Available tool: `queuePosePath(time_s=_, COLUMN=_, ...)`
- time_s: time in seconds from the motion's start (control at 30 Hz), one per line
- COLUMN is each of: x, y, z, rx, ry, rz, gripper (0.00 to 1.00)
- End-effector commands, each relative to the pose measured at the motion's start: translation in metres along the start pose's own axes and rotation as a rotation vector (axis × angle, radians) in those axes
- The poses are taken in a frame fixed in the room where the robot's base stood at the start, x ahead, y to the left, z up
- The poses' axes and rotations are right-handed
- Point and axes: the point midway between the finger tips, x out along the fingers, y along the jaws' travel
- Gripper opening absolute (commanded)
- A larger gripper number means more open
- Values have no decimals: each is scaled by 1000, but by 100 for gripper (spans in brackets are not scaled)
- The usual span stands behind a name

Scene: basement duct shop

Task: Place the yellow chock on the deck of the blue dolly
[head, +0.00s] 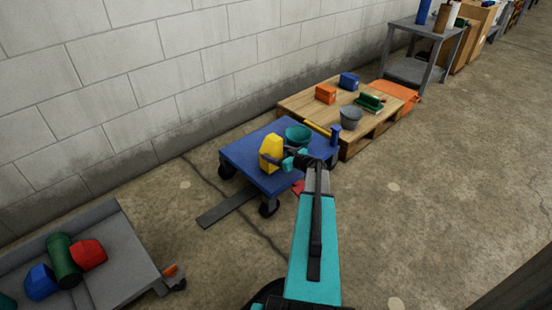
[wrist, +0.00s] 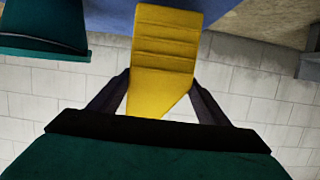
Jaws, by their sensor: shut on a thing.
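The yellow chock (head: 271,151) is held by my gripper (head: 287,161) over the blue deck of the dolly (head: 243,156). In the wrist view the chock (wrist: 165,50) sits between the two dark fingers (wrist: 160,95), which close on its sides. I cannot tell whether its underside touches the deck. The blue deck also shows at the top of the wrist view (wrist: 105,18).
A wooden pallet (head: 300,101) beyond holds orange and blue blocks, a grey bucket (head: 350,118) and a green item. A grey cart (head: 110,250) is at lower left. The wall runs behind.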

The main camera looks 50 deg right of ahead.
Motion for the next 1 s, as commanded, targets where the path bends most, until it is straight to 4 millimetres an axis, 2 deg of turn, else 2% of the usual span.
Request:
queuePosePath(time_s=0.03, x=3, y=0, z=10, rx=2, ry=1, rz=0, gripper=37)
queuePosePath(time_s=0.2, x=7, y=0, z=22, rx=0, ry=1, rz=0, gripper=37)
queuePosePath(time_s=0.8, x=7, y=0, z=25, rx=0, ry=2, rz=0, gripper=37)
queuePosePath(time_s=0.83, x=7, y=0, z=26, rx=0, ry=0, rz=0, gripper=72)
queuePosePath(time_s=0.93, x=7, y=0, z=25, rx=0, ry=0, rz=0, gripper=89)
queuePosePath(time_s=1.0, x=7, y=0, z=25, rx=0, ry=0, rz=1, gripper=89)
